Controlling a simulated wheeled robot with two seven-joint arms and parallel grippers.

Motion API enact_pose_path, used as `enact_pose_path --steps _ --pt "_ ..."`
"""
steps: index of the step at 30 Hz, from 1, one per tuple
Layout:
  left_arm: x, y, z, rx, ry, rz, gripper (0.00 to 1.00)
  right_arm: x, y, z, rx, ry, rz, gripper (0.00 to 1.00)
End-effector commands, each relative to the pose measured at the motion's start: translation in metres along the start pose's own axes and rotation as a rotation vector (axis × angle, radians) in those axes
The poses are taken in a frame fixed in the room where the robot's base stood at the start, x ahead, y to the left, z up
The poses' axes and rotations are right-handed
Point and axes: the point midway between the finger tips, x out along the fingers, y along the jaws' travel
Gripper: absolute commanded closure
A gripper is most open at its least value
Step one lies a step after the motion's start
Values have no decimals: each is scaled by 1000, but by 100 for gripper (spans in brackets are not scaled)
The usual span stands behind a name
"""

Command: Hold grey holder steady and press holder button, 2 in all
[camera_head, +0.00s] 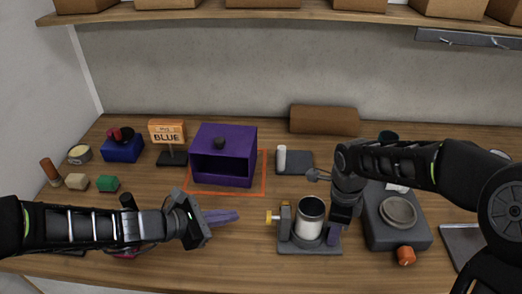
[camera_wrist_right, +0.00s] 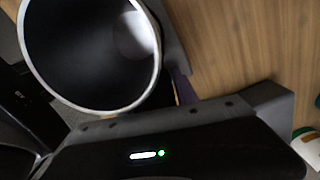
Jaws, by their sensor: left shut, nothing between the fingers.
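The grey holder (camera_head: 297,249) stands on the table at front centre, with a flat base and an upright white canister (camera_head: 310,221) in it. A yellow button (camera_head: 271,217) sticks out to the left from the holder's upright block. My left gripper (camera_head: 235,215) is shut and empty, its purple fingers pointing right at the button with a gap between. My right gripper (camera_head: 334,236) reaches down at the holder's right side, close beside the canister. The canister's dark open mouth (camera_wrist_right: 90,50) fills the upper left of the right wrist view. My right fingers are mostly hidden, so their opening and contact are unclear.
A purple box (camera_head: 224,182) stands behind, inside an orange outline. A grey device (camera_head: 396,236) with a round plate and orange knob stands right of the holder. A dark pad (camera_head: 296,168) lies behind it.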

Motion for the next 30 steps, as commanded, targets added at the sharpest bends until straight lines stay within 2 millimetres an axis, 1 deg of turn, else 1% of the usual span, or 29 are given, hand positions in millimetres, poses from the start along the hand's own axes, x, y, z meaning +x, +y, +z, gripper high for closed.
enact_pose_path --steps 1,6,7,14,17,20,23,30 --pt "0 0 0 0 0 0 100 0 0 0 0 0 0 60" --pt "0 0 0 0 0 0 100 0 0 0 0 0 0 46" --pt "0 0 0 0 0 0 100 0 0 0 0 0 0 45" --pt "0 0 0 0 0 0 100 0 0 0 0 0 0 45" --pt "0 0 0 0 0 0 100 -4 0 0 0 0 -1 45" --pt "0 0 0 0 0 0 100 -12 -1 0 0 -1 -3 45" --pt "0 0 0 0 0 0 100 -26 -1 1 -1 -2 -4 45" --pt "0 0 0 0 0 0 100 -75 -1 1 0 -3 -4 45"
